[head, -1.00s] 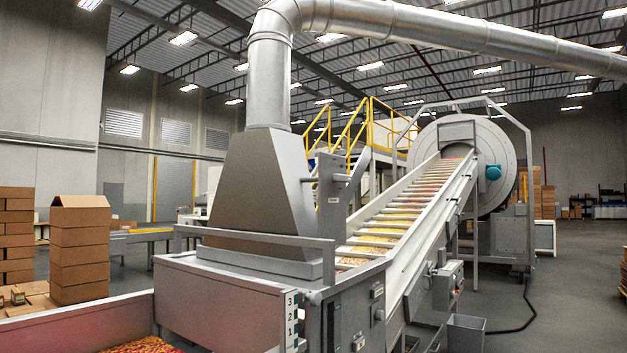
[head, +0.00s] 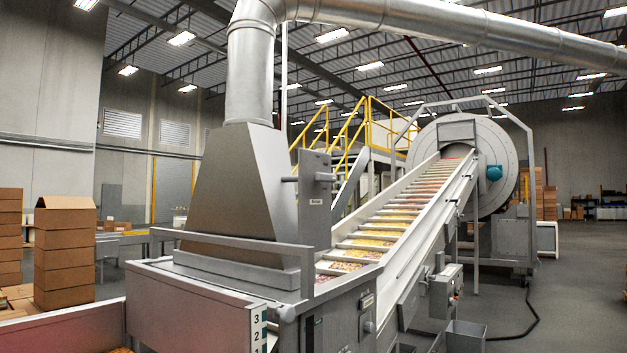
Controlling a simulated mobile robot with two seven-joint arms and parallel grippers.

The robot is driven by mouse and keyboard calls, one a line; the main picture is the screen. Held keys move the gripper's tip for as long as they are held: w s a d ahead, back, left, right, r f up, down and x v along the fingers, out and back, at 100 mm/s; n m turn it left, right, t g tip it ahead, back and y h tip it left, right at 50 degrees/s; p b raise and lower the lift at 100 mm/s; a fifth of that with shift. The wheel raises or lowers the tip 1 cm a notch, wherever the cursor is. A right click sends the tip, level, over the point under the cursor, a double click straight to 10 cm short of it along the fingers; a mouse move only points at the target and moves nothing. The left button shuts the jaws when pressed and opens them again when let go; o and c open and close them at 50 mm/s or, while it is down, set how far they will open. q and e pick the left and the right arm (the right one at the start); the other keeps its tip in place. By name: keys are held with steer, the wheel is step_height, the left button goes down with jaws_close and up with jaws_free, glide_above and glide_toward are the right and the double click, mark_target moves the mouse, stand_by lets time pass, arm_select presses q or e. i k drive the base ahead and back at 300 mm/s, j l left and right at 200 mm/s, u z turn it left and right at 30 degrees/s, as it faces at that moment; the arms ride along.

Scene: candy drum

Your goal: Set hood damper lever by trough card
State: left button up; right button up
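The grey extraction hood (head: 235,195) stands over the foot of the conveyor in the head view. A grey upright plate (head: 315,200) with a small label rises at the hood's right side. A short horizontal bar (head: 290,179) sticks out between the plate and the hood; I cannot tell whether it is the damper lever. A white strip (head: 257,330) with the numbers 3, 2 and part of 1 is on the trough's corner, cut by the lower edge. I cannot make out a trough card. Neither of my grippers is in view.
An inclined conveyor (head: 455,192) with candy between its slats climbs to a large drum (head: 508,150). A control box (head: 443,292) and a grey bin (head: 466,335) stand beside it. Cardboard boxes (head: 66,255) are stacked at left. Open floor (head: 575,300) lies at right.

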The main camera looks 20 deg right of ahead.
mark_target(319, 176)
steer(key=i+l+u, duration=0.15)
steer(key=l, duration=0.35)
steer(key=i+l+u, duration=0.15)
steer(key=l, duration=0.35)
steer(key=i+l+u, duration=0.15)
steer(key=l, duration=0.35)
steer(key=i+l, duration=0.1)
steer(key=l, duration=0.65)
steer(key=i+l+u, duration=0.1)
steer(key=l, duration=0.65)
steer(key=i+l, duration=0.1)
steer(key=l, duration=0.7)
